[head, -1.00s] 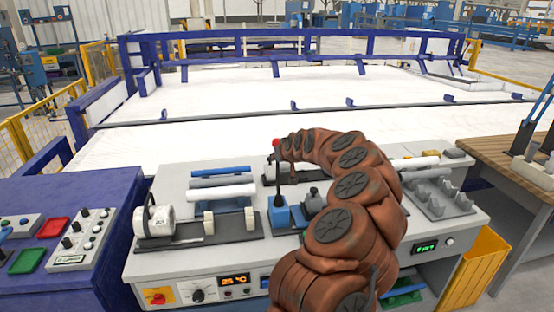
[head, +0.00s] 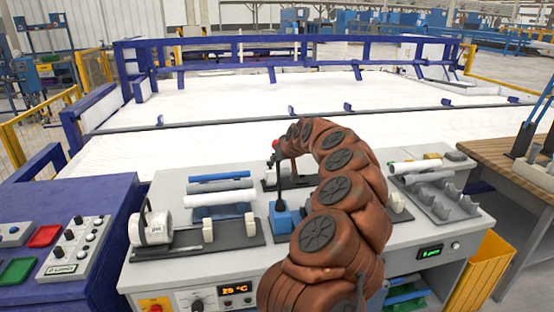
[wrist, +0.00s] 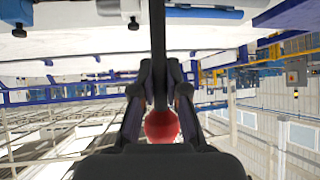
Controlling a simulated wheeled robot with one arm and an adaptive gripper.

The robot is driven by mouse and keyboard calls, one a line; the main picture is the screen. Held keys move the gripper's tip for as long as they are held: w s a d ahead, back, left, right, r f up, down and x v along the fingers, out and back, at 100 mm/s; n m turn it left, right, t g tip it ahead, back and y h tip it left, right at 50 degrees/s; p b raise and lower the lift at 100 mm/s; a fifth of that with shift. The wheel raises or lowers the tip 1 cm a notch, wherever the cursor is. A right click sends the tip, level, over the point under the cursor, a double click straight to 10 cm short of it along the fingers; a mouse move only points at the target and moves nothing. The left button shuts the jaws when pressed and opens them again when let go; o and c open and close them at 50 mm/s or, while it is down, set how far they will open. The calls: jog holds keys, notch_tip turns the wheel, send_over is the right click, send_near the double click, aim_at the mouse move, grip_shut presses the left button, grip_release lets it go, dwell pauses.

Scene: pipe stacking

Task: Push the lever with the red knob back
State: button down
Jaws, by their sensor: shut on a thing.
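The lever (head: 280,182) is a thin dark rod that stands nearly upright from a blue block (head: 283,219) on the grey workbench. Its red knob (head: 275,143) shows at the top, beside the end of my brown arm. In the wrist view my gripper (wrist: 160,72) has its two dark fingers closed on the lever's rod (wrist: 157,28). The red knob (wrist: 162,126) sits between the fingers, on the palm side. In the head view my gripper is small and partly hidden by my arm, which also covers part of the bench right of the lever.
A white roll (head: 153,229) and a white pipe (head: 219,198) lie on the bench left of the lever. A grey rack (head: 440,203) stands at the right. A purple-blue console (head: 95,195) borders the bench. A large white table (head: 300,100) lies behind.

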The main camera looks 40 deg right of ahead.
jog(key=shift+w+r, duration=0.1)
jog(key=shift+r, duration=0.05)
jog(key=c, duration=1.5)
grip_release()
jog(key=shift+w, duration=0.15)
jog(key=o, duration=0.3)
jog(key=shift+d, duration=0.1)
jog(key=shift+s, duration=0.25)
jog(key=v, duration=1.1)
jog(key=shift+s+a+r, duration=0.2)
jog(key=shift+s+a, duration=0.05)
jog(key=shift+s, duration=0.05)
